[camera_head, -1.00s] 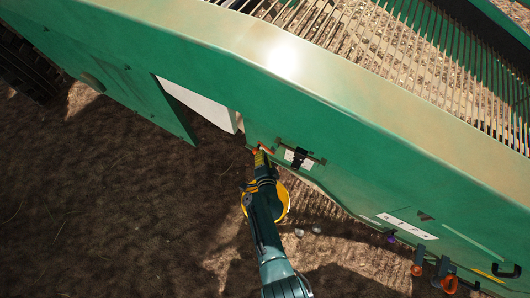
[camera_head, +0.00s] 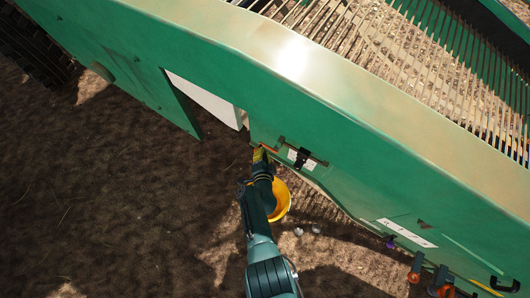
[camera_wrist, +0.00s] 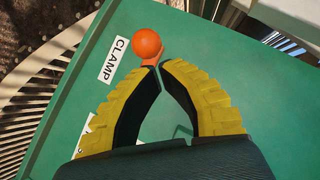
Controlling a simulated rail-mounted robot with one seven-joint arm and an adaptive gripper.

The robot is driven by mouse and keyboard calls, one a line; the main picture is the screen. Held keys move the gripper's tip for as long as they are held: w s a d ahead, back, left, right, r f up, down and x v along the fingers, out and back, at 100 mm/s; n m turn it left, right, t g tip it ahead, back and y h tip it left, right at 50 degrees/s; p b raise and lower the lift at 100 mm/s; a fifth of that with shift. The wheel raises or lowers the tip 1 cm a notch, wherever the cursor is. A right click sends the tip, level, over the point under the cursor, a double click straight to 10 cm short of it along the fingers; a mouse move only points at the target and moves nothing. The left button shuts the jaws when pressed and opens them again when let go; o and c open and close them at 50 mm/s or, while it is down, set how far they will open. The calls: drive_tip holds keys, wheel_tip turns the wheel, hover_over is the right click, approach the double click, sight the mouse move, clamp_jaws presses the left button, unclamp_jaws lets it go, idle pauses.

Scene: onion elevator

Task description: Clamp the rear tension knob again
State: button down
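An orange ball knob (camera_wrist: 147,43) on a short orange stem stands on the green side panel (camera_wrist: 205,50), beside a white label reading CLAMP (camera_wrist: 114,60). In the head view the orange knob part (camera_head: 268,148) is small, just past the fingertips. My gripper (camera_wrist: 160,66) has yellow fingers with black inner pads. Their tips come together at the foot of the orange stem, with the ball beyond them and not between them. Whether the tips touch the stem I cannot tell. In the head view my gripper (camera_head: 259,153) is at the panel's lower edge.
A black slider (camera_head: 301,157) on a slotted rail with a white scale is just right of my gripper. A yellow round part (camera_head: 280,202) lies below the panel behind my arm. Orange knobs (camera_head: 415,270) and a black handle (camera_head: 504,284) are at lower right. Bare soil lies left.

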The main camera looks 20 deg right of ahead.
drive_tip(key=shift+f, duration=0.15)
idle(0.6)
drive_tip(key=s+a+r+p, duration=0.2)
drive_tip(key=s+r+p, duration=0.6)
drive_tip(key=p, duration=0.5)
drive_tip(key=shift+v, duration=0.9)
